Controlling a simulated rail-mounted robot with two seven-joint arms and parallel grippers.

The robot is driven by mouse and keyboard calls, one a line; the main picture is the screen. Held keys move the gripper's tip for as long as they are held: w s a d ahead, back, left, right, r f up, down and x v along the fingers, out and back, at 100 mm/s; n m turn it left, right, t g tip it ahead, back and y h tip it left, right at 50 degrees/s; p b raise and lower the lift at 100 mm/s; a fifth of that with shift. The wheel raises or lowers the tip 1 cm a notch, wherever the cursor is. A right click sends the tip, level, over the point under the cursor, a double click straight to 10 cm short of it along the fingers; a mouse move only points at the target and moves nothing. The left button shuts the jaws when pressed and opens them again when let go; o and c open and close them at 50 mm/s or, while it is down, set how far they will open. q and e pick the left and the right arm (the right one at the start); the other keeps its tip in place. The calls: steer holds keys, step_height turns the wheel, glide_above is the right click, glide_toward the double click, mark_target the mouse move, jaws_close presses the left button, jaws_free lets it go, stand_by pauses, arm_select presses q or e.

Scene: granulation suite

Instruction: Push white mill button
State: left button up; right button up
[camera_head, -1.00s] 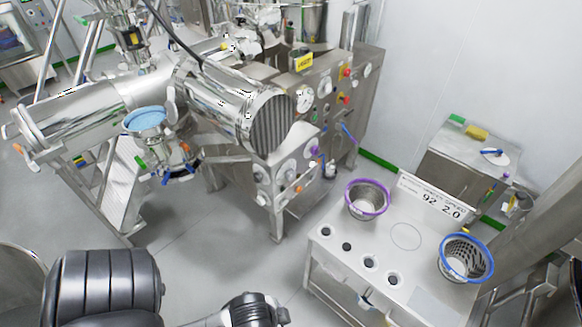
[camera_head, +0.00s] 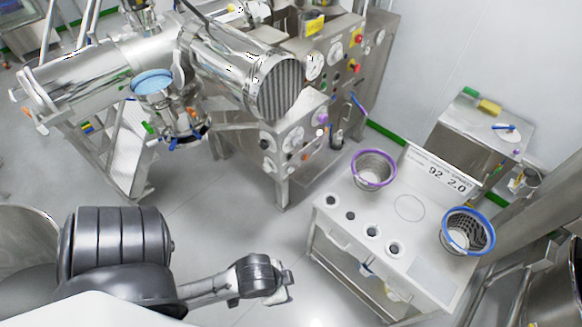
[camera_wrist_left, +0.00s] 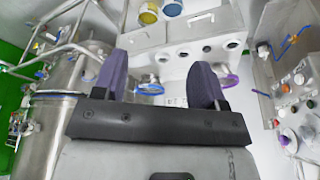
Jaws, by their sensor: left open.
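In the head view, the mill's steel front (camera_head: 285,150) carries several knobs and buttons. A small white button (camera_head: 320,132) shows near its upper right edge, next to a purple one. In the left wrist view, a panel with coloured buttons (camera_wrist_left: 300,100) is at the right edge; I cannot tell for sure which is the white mill button. My left gripper (camera_wrist_left: 155,72) is open and empty, its two purple-grey fingers apart, and it touches no button. In the head view, my left arm reaches in from the lower left, well below the mill. My right gripper is not in view.
A white-topped bench (camera_head: 405,215) with holes stands right of the mill, holding a purple-rimmed basket (camera_head: 373,168) and a blue-rimmed basket (camera_head: 468,230). A steel cabinet (camera_head: 485,130) stands behind. The floor (camera_head: 235,225) between my arm and the mill is clear.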

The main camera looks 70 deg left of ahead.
arm_select(q)
steer(key=shift+c, duration=0.3)
jaws_close()
stand_by(0.6)
stand_by(1.0)
